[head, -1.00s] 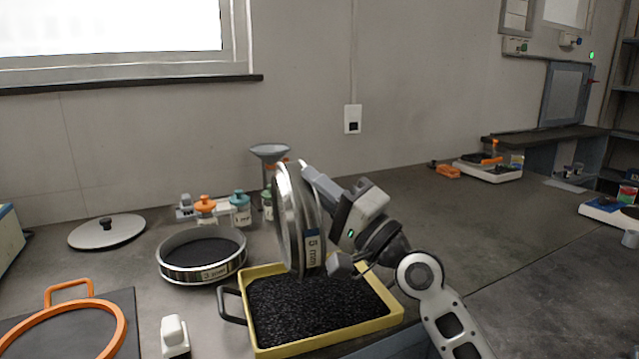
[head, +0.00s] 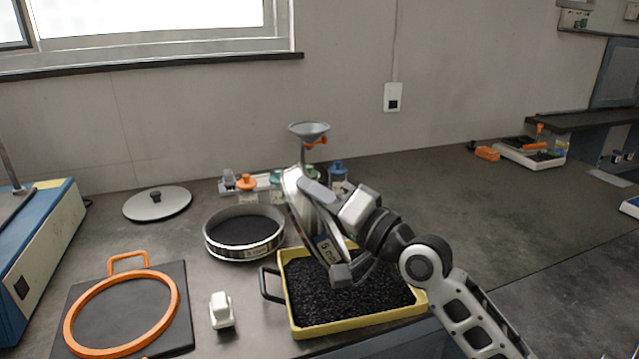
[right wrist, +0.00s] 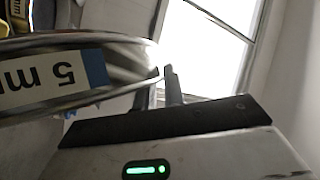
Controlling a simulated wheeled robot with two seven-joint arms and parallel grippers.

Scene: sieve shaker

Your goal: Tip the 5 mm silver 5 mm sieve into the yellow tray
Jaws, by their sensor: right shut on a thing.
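The 5 mm silver sieve (head: 303,209) is tipped steeply on edge above the yellow tray. Its "5 mm" label with a blue patch also shows in the right wrist view (right wrist: 52,76). My right gripper (head: 327,232) is shut on the sieve's rim from the right side. The yellow tray (head: 365,325) lies below, with black granules spread across its floor. The sieve's inside faces left, away from the head view, so I cannot tell what is in it. My left gripper is not in view.
A silver sieve (head: 243,250) with dark grains stands left of the tray. A grey lid (head: 157,204), an orange ring (head: 72,325) on a dark mat, and a white brush-like object (head: 221,311) lie further left. Several jars and a funnel (head: 309,130) stand behind.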

